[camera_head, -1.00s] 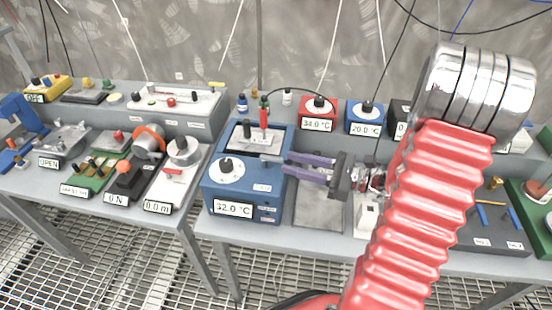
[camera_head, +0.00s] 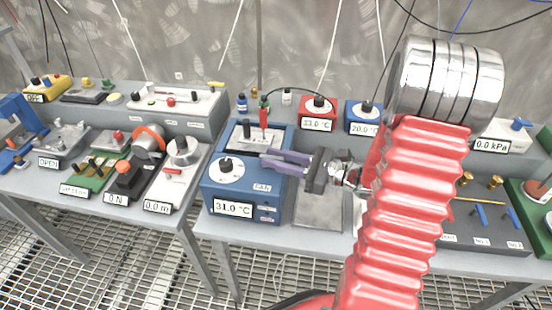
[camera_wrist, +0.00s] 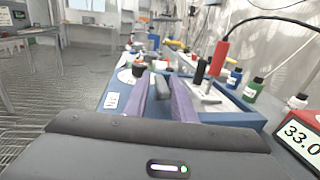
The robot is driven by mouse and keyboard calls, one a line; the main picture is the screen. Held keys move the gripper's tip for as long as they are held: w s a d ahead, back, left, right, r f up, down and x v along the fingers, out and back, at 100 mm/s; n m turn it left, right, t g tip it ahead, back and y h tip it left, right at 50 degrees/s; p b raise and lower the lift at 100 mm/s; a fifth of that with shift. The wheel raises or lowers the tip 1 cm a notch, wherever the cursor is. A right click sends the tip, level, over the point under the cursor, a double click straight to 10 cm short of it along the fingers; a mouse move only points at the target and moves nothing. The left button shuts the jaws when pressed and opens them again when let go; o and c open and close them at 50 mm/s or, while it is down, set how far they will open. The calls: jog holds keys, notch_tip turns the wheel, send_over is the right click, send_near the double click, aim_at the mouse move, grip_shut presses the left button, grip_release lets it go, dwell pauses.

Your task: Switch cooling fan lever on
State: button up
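The blue bath unit (camera_head: 213,188) stands on the bench with a white dial and a display reading about 31.0 °C. A small label, which seems to read FAN, is on its front right. My gripper (camera_head: 268,160) has two purple fingers at the unit's upper right edge. In the wrist view my gripper (camera_wrist: 162,80) is open, with a gap between the fingers. A small grey block, probably the fan lever (camera_wrist: 161,88), shows in that gap. I cannot tell whether the fingers touch it. In the head view the fingers hide this spot.
A red probe (camera_head: 264,118) stands in the unit's top, with a black cable. Behind are a red box (camera_head: 318,108) reading 33.0 °C and a blue box (camera_head: 362,115). A grey plate (camera_head: 318,212) lies right of the unit. Several devices crowd the left bench.

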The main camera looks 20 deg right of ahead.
grip_shut()
jog(key=shift+w+d+n+g+y, duration=0.15)
jog(key=shift+n+g+y, duration=0.3)
jog(key=shift+g, duration=0.1)
jog(key=shift+w+d+n+g+y, duration=0.1)
jog(key=shift+n+g+y, duration=0.35)
jog(key=shift+g, duration=0.1)
jog(key=shift+o, duration=1.2)
grip_release()
